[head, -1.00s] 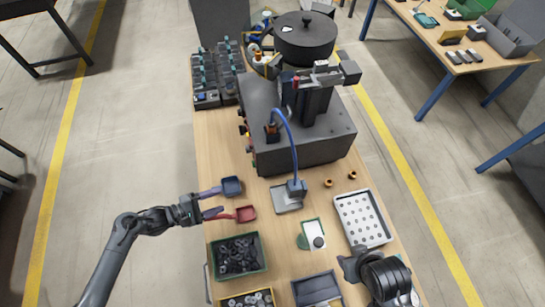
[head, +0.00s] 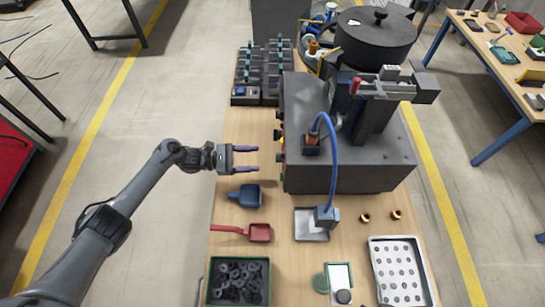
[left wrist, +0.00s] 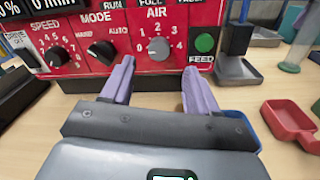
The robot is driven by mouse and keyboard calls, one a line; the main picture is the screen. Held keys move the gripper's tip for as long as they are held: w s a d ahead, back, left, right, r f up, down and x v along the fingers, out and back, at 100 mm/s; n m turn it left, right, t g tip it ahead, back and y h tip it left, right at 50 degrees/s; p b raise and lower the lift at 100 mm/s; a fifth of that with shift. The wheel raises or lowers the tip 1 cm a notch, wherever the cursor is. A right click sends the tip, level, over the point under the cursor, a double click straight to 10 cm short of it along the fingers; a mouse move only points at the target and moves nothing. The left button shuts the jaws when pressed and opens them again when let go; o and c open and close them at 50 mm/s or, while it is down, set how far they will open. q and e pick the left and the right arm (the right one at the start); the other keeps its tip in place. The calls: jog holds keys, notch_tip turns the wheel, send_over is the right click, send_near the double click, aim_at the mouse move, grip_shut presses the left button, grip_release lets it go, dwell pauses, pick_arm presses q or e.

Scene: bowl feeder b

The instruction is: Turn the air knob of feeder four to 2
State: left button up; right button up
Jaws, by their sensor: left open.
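The feeder (head: 350,178) is a dark box with a bowl behind it on the wooden bench. Its red control panel (left wrist: 85,62) fills the top of the left wrist view. The grey air knob (left wrist: 158,48) sits under the AIR label, with numbers around it. I cannot read its pointer setting or the feeder's number. My left gripper (head: 257,158) is open and empty, facing the feeder's left side in the head view. In the left wrist view its purple fingers (left wrist: 159,68) stand apart below the air knob, which lies roughly between them. My right gripper is not in view.
The black mode knob (left wrist: 102,52), black speed knob (left wrist: 55,56) and green feed button (left wrist: 204,43) flank the air knob. A blue scoop (head: 247,196) and red scoop (head: 259,232) lie on the bench near the gripper. A blue hose (head: 333,165) arches before the feeder.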

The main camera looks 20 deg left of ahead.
aim_at(279, 157)
pick_arm(q)
jog(key=x, duration=0.6)
jog(key=shift+w+d, duration=0.25)
jog(key=shift+d, duration=0.1)
jog(key=c, duration=1)
jog(key=shift+c, duration=0.2)
